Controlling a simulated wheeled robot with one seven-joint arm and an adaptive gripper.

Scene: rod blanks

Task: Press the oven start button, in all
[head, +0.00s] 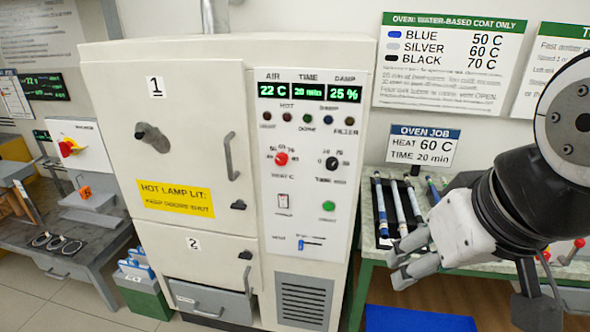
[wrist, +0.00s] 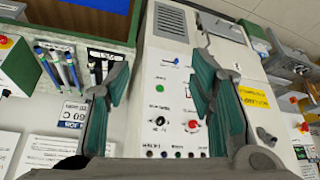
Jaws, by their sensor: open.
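The cream oven (head: 205,140) has a white control panel (head: 318,128) on its right side. The green button (head: 328,206), with small unreadable lettering by it, sits low on the panel; it also shows in the wrist view (wrist: 160,88). The red heat dial (head: 281,158) and black time dial (head: 332,163) are above it. The displays (head: 305,91) read 22 C, 20 min and 25 %. The lamps below look dark. My gripper (head: 398,266) is open and empty, right of the panel and apart from it. In the wrist view its fingers (wrist: 163,75) frame the panel.
An oven job card (head: 423,146) reads 60 C, 20 min. Several blue and silver rods (head: 398,207) lie in a black rack on the right bench, close behind my gripper. A blue slider (head: 310,242) is below the button. Oven door 1 (head: 185,150) looks closed.

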